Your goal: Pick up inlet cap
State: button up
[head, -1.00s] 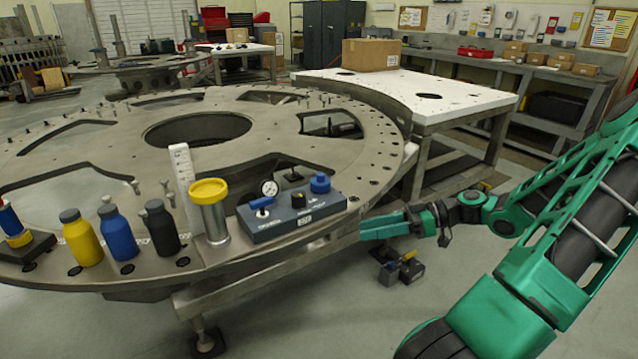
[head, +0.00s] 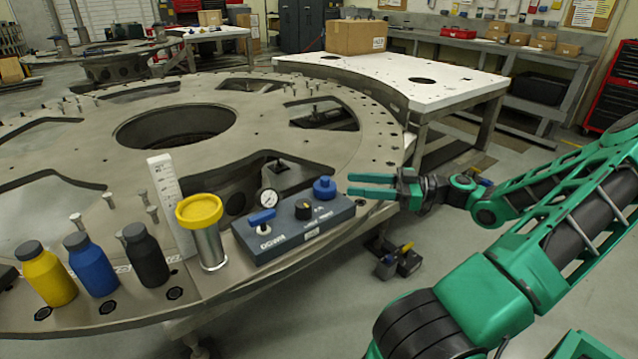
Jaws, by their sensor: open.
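The inlet cap appears to be the blue knobbed cap (head: 324,188) at the right end of the dark grey gauge box (head: 285,235). The box sits near the rim of the large round metal plate (head: 85,150). My gripper (head: 350,184) is open and empty, its two green fingers pointing left toward the cap. In the picture the fingertips are just right of the cap, with a small gap. I cannot tell the exact depth between them.
The box also carries a gauge (head: 268,199), a blue lever valve (head: 262,218) and a black knob (head: 303,209). A yellow-lidded cylinder (head: 205,235) and several bottles stand left. A white table (head: 450,85) stands behind.

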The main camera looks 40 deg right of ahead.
aim_at(325, 177)
jog(key=x, duration=0.4)
jog(key=shift+w, duration=0.15)
jog(key=shift+r+x, duration=0.2)
jog(key=shift+x, duration=2.3)
grip_shut()
